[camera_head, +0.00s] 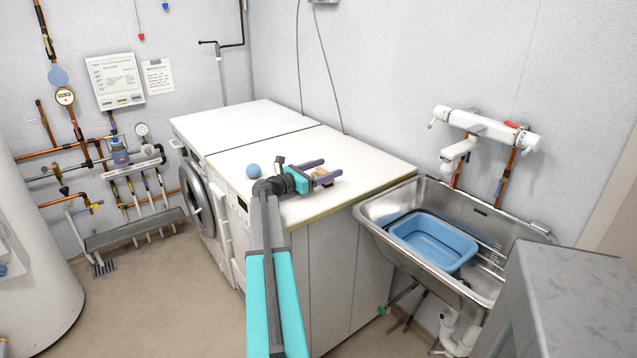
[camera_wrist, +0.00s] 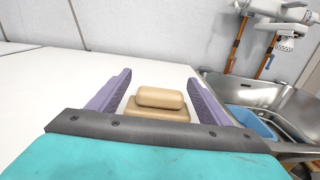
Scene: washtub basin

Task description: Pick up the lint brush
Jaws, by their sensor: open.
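A tan block with a smaller rounded tan block on top, which I take to be the lint brush (camera_wrist: 160,98), lies on the white worktop (camera_wrist: 40,88). In the wrist view it sits between the two purple fingers of my gripper (camera_wrist: 160,78), with a gap on each side. Its near lower part is hidden by the gripper's grey bar. In the head view my gripper (camera_head: 331,168) is open over the front right of the worktop. The brush (camera_head: 322,179) shows there only as a small brown bit, partly hidden by the fingers.
A steel sink (camera_head: 372,208) with a blue tub (camera_head: 432,238) is to the right, below a white tap (camera_head: 487,128). The wall stands behind. The worktop's back part is clear.

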